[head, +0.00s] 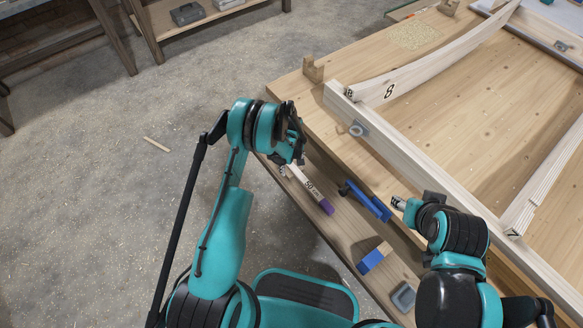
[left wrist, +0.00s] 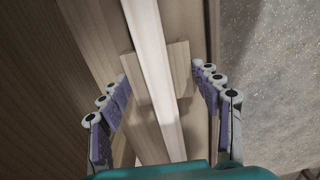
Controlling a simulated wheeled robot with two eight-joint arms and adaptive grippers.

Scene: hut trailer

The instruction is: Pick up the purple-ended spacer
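The purple-ended spacer (head: 312,190) is a pale bar with dark markings and a purple lower end. It lies on the low wooden shelf along the bench's near side. My left gripper (head: 290,168) is at the spacer's upper-left end, which it partly hides. In the left wrist view, my left gripper (left wrist: 165,112) is open, its purple-padded fingers apart on both sides of a pale bar (left wrist: 150,60), with gaps on each side. The purple end does not show there. My right gripper (head: 399,203) hangs by the bench edge; its finger opening is unclear.
A blue clamp (head: 368,201), a blue-ended block (head: 374,258) and a grey tray (head: 403,297) are on the shelf right of the spacer. The bench (head: 440,110) carries a pale timber frame (head: 420,165). The floor (head: 90,190) at left is mostly clear.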

